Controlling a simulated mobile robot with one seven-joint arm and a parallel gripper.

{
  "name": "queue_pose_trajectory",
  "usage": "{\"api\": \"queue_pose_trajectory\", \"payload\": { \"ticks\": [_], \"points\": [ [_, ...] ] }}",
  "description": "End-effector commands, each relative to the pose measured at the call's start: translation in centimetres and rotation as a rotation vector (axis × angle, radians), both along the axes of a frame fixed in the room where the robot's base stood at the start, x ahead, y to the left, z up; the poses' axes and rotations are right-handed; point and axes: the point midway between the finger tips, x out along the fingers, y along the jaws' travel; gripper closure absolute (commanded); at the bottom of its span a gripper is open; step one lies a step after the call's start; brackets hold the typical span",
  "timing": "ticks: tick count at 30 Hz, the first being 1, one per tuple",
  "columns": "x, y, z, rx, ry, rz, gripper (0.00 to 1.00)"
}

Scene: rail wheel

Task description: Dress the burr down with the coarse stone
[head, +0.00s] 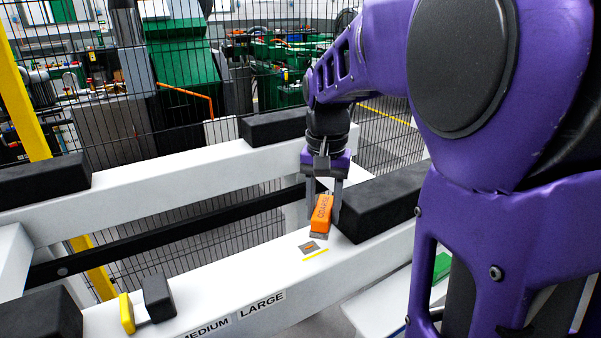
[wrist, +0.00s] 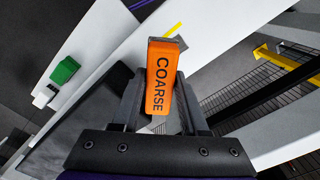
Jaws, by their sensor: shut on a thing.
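The coarse stone is an orange block (head: 321,212) marked COARSE, with a grey face at its lower end. My gripper (head: 323,200) is shut on it from both sides and points down over the white beam (head: 225,283). In the wrist view the orange block (wrist: 160,80) sits between the two dark fingers of my gripper (wrist: 160,95). A small grey patch with an orange mark (head: 309,247) lies on the beam, just below and left of the stone. I take it for the burr spot. I cannot tell whether the stone touches the beam.
A yellow strip (head: 316,255) lies beside the patch. A black block (head: 385,200) stands close to the right of my gripper. A yellow piece (head: 127,313) and a black block (head: 158,297) stand at the beam's left. Beam labels read MEDIUM and LARGE. A mesh fence stands behind.

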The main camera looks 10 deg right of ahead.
Motion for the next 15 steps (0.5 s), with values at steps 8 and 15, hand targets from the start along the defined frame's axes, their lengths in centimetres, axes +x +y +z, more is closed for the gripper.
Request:
{"api": "queue_pose_trajectory", "payload": {
  "ticks": [8, 15],
  "points": [
    [-0.1, -0.4, 2.6, 0.001, -0.003, 0.001, 1.0],
    [-0.3, -0.6, 3.5, 0.001, 0.0, 0.002, 1.0]
  ]
}}
